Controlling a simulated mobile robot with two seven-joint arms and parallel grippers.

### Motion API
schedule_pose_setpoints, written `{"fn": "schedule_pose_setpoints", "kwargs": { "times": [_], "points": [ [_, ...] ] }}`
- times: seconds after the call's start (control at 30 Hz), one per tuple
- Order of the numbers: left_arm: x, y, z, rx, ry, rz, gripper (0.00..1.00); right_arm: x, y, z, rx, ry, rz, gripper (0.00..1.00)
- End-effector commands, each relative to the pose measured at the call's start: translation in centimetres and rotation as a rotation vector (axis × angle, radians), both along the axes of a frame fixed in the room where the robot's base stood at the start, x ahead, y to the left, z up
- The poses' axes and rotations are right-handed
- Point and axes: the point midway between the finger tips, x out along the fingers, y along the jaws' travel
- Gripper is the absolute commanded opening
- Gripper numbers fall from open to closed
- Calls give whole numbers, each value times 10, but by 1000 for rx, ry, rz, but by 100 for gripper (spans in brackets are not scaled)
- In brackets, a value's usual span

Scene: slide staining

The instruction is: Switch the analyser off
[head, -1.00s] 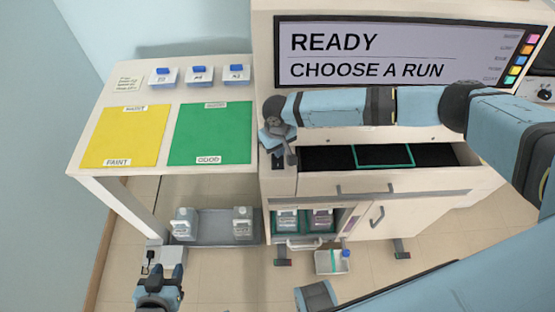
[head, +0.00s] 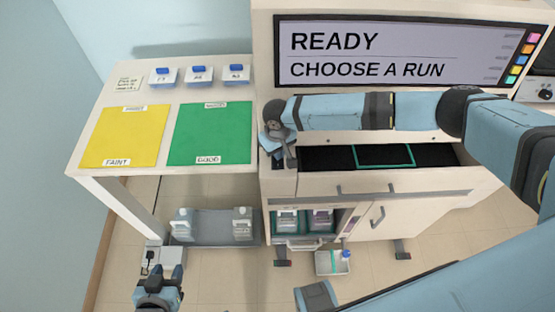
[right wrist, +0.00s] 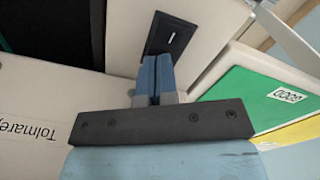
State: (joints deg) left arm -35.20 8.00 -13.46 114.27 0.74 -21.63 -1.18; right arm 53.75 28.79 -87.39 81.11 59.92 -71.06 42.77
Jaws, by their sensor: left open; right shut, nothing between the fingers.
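The analyser (head: 385,216) is a pale cabinet with a screen (head: 395,45) lit and reading "READY" and "CHOOSE A RUN". In the right wrist view a black switch plate (right wrist: 175,35) with a small white mark sits on its pale top surface. My right gripper (right wrist: 155,62) is shut and empty, with its blue fingertips at the plate's near edge. I cannot tell whether they touch it. In the head view the right gripper (head: 279,160) is at the analyser's left front corner and hides the switch. My left gripper (head: 160,278) is open and empty, low at the lower left.
A side table (head: 85,165) left of the analyser carries yellow (head: 125,135) and green (head: 212,132) mats and several blue-topped containers. A small tray (head: 328,265) is on the floor.

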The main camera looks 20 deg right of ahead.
Motion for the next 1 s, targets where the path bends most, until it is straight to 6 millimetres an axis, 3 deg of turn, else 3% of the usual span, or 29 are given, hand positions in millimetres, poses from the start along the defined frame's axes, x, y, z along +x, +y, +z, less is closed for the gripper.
{"fn": "schedule_pose_setpoints", "kwargs": {
  "times": [0.37, 1.0],
  "points": [
    [0, 0, 2, 0, 0, 0, 43, -1, 0, -1, 1, 1, 0, 0],
    [0, 0, 54, 0, 1, 0, 43, -1, 0, 46, 0, 1, 0, 0]
  ]
}}
